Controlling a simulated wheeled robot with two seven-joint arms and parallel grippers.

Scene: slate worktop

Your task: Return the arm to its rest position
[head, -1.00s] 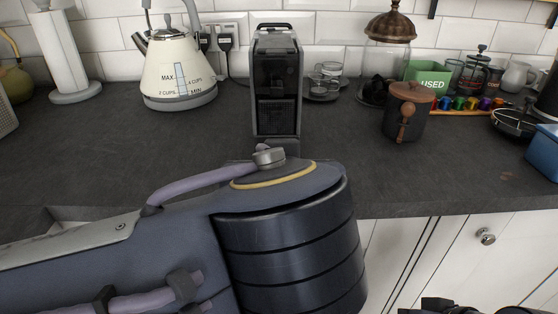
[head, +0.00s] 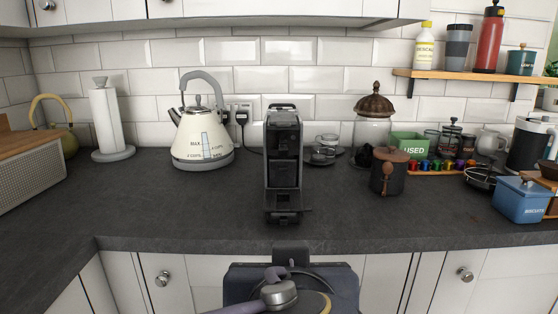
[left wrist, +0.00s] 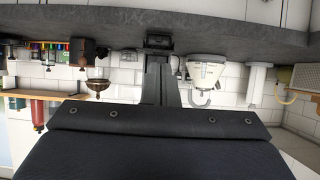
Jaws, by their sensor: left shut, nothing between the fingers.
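My left arm shows at the bottom centre of the head view, in front of the white cupboard doors and below the worktop edge. My left gripper (head: 290,252) points toward the worktop, its dark tip just below the edge. In the left wrist view, which is upside down, the gripper's grey fingers (left wrist: 160,80) stand together beyond the dark wrist housing, with nothing seen between them. They overlap the black coffee machine (left wrist: 159,43), so its full outline is hidden there. My right gripper is not in view.
The coffee machine (head: 284,160) stands upright on the slate worktop (head: 180,205), near the front edge. A cream kettle (head: 203,140) is to its left, a dark canister (head: 388,175) to its right. A blue biscuit tin (head: 522,200) stands far right. The front left worktop is clear.

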